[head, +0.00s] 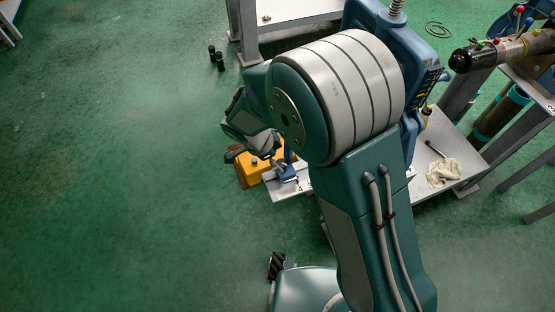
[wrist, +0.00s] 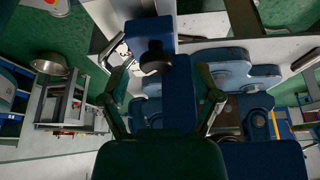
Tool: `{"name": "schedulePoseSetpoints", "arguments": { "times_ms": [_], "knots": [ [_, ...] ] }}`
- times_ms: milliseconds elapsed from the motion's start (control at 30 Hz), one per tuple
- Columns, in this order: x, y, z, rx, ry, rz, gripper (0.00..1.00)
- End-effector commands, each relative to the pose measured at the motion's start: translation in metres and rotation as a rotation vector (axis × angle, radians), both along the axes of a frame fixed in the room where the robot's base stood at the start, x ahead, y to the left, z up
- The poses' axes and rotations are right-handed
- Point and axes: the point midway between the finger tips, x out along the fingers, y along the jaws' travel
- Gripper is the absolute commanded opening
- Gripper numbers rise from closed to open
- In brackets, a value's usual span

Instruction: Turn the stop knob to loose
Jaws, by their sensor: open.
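In the wrist view a dark round knob (wrist: 155,57) stands out from a blue block (wrist: 150,28). It looks like the stop knob, but I cannot read a mark for its setting. My gripper (wrist: 163,98) is open, its fingers spread to the left and right, with the knob in line with the gap between them. No contact with the knob shows. In the head view, blue vise parts (head: 287,172) show beside a yellow body (head: 251,171) on a light plate below my wrist. My arm hides most of them, and the knob cannot be made out there.
A bench with a dark cylinder (head: 472,59) and colored knobs stands at the right. A cloth (head: 443,172) lies on a low grey shelf. The floor at left is clear.

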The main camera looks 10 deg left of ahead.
Motion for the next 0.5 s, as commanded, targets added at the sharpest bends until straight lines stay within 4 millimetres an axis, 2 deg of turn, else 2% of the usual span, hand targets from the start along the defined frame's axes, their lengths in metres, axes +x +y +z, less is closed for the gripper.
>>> {"name": "schedulePoseSetpoints", "arguments": {
  "times_ms": [133,433,467,500],
  "knots": [
    [0.0017,-0.0078,-0.0110,0.002,0.002,-0.001,0.82],
    [0.0023,-0.0062,-0.0137,0.001,0.000,0.000,0.82],
    [0.0024,-0.0057,-0.0139,0.001,0.000,0.000,0.68],
    [0.0024,-0.0054,-0.0140,0.001,0.000,0.000,0.50]
  ]
}}
